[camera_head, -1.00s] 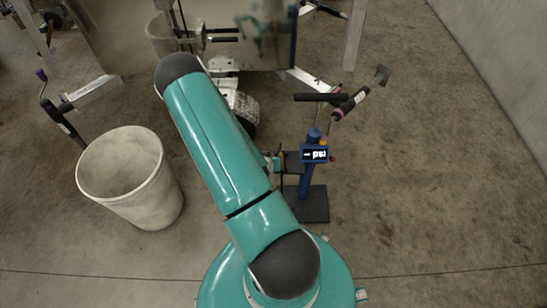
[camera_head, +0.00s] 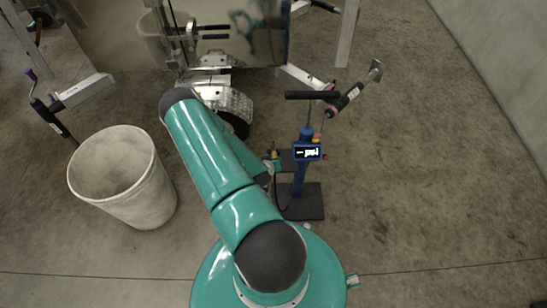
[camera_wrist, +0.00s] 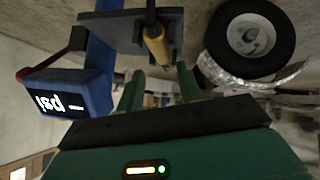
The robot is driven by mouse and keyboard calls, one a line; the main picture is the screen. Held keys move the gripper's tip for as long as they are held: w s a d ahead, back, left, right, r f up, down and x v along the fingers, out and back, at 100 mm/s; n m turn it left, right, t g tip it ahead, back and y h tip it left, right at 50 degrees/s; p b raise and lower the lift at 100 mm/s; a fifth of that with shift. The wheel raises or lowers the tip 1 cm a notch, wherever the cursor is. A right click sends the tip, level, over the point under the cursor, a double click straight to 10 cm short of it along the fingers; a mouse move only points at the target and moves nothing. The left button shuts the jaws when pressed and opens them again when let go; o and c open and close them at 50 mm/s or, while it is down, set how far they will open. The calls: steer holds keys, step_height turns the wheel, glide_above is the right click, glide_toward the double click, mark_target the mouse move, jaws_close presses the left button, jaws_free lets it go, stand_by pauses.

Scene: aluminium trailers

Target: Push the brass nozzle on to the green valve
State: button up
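The blue pump (camera_head: 304,170) with its psi display and black handle stands on a dark plate. A pale bin (camera_head: 118,180) stands at left. The trailer wheel (camera_head: 236,112) is partly behind my arm.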

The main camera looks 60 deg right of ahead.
mark_target(274, 155)
steer(key=shift+x, duration=3.3)
steer(key=shift+s+a+f, duration=0.1)
steer(key=shift+a, duration=0.05)
jaws_close()
